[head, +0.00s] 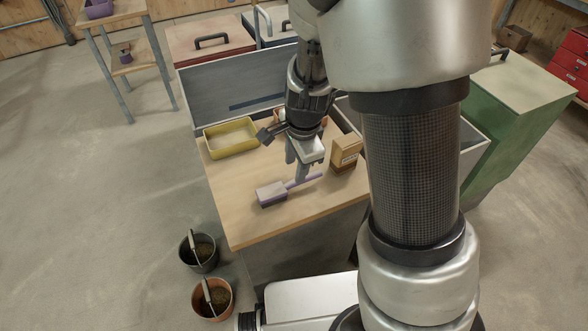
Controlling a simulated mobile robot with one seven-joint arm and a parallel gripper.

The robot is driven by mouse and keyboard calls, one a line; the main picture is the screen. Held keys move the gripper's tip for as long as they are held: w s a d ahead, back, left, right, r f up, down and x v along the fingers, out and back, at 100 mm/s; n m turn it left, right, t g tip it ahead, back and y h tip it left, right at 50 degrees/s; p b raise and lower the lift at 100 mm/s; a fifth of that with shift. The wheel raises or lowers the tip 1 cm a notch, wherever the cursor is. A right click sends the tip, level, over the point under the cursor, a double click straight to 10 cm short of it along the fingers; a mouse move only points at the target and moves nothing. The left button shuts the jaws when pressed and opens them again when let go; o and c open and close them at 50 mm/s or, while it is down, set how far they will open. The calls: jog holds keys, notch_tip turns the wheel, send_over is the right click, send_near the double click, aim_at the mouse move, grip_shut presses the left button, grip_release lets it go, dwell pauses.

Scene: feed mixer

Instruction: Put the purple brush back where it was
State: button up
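The purple brush (271,193) is at the wooden worktop (235,215), its block head to the left and its thin handle pointing right and slightly up the picture. My gripper (301,175) points down at the handle, right of the brush head. The fingertips overlap the handle in the head view. I cannot tell whether they are closed on it or stand around it, nor whether the brush touches the worktop.
A yellow tray (231,138) sits at the worktop's back left, and a brown box (345,153) stands right of my gripper. Two buckets, one dark (198,252) and one orange (212,297), stand on the floor at front left. A side table (125,16) is at upper left.

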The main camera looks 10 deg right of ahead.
jog(key=s+d+r+n+t+y, duration=0.1)
jog(key=s+r+n, duration=0.3)
jog(key=r, duration=0.5)
jog(key=s+d+r+n+t, duration=0.1)
jog(key=s+r+n, duration=0.3)
jog(key=r, duration=0.5)
jog(key=s+d+r+n+t+h, duration=0.1)
jog(key=s+d+r+n, duration=0.3)
jog(key=s+r+n, duration=0.2)
jog(key=s, duration=0.2)
jog(key=shift+s+n+h+p, duration=0.3)
